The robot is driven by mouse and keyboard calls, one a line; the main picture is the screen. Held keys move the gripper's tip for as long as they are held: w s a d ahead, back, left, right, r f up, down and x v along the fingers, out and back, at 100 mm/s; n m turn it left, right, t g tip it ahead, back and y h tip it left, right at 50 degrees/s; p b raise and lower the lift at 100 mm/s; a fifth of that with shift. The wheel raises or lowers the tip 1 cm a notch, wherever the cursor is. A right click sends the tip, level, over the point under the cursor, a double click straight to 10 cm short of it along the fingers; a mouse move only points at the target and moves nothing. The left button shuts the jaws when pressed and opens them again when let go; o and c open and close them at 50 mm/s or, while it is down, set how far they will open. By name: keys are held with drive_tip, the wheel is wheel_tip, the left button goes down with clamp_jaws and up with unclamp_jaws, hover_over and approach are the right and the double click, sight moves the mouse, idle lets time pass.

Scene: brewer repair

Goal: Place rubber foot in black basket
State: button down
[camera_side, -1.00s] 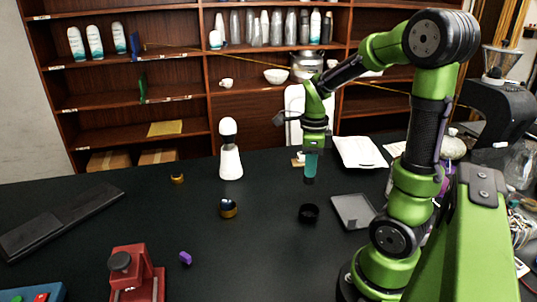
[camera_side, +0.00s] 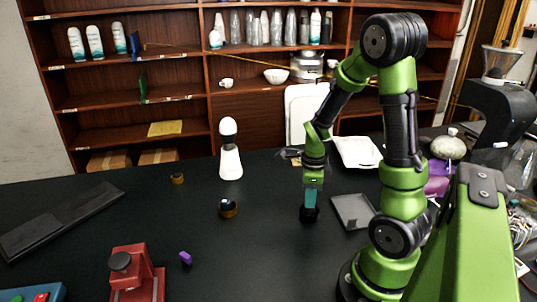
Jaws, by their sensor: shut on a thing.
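The black basket (camera_side: 310,215) is a small round dark cup on the dark table, in the middle right of the side view. My gripper (camera_side: 310,203) points straight down at it, with its fingertips at or just inside the rim. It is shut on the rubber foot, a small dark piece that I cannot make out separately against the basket. The fingers and the basket wall hide it. I cannot tell whether the foot touches the basket floor.
A grey tray (camera_side: 353,211) lies close to the right of the basket. A gold-rimmed ring (camera_side: 228,209), a white bottle-shaped thing (camera_side: 230,164) and a purple piece (camera_side: 185,258) stand to the left. A red stand (camera_side: 136,275) is at the front. The table between is clear.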

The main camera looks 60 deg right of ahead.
drive_tip(key=shift+f, duration=0.8)
drive_tip(key=c, duration=1.1)
unclamp_jaws()
drive_tip(key=shift+r, duration=3.55)
